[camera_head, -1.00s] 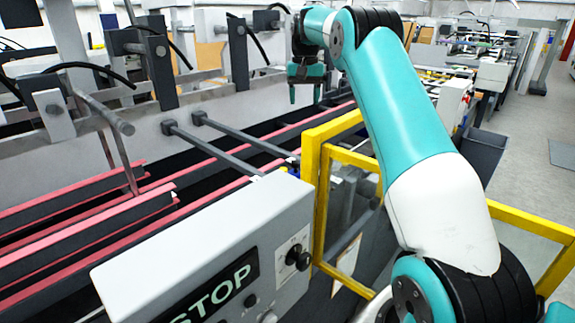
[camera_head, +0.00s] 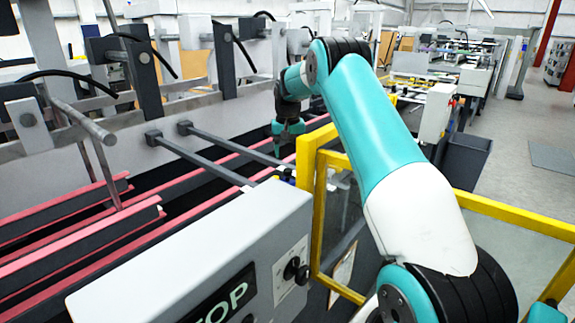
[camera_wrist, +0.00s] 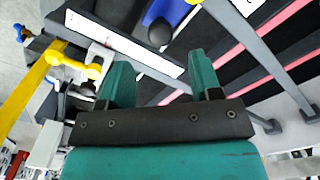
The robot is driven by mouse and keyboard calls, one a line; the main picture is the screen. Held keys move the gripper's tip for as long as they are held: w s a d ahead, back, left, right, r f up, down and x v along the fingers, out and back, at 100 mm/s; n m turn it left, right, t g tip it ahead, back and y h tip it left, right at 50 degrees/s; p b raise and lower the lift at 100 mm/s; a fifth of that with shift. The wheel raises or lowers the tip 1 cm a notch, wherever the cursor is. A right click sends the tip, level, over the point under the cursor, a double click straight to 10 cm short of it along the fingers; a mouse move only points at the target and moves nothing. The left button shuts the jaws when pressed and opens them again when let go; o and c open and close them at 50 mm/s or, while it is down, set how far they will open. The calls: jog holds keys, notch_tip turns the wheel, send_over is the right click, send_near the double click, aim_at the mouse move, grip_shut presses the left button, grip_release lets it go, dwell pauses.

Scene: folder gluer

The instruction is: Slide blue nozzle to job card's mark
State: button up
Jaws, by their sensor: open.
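My gripper (camera_head: 288,148) hangs fingers down beside the yellow frame, above the two dark rods. In the wrist view my gripper (camera_wrist: 160,68) is open, its two teal fingers apart with nothing between them. A blue part with a dark round knob, which looks like the blue nozzle (camera_wrist: 156,14), shows at the top of the wrist view, beyond the fingertips and apart from them. A white strip (camera_wrist: 125,44) runs slantwise beside it; any marks on it are too small to read. A sheet that may be the job card (camera_head: 343,268) hangs inside the yellow frame, its text unreadable.
The yellow frame (camera_head: 306,190) stands close to my arm. A grey control box (camera_head: 200,255) with a knob is at the front. Dark rods (camera_head: 215,150) cross above red-edged belts (camera_head: 80,232).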

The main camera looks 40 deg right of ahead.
aim_at(288, 170)
notch_tip(288, 170, down, 6)
jog(key=shift+f+p, duration=0.2)
jog(key=shift+p, duration=0.65)
jog(key=shift+c, duration=0.4)
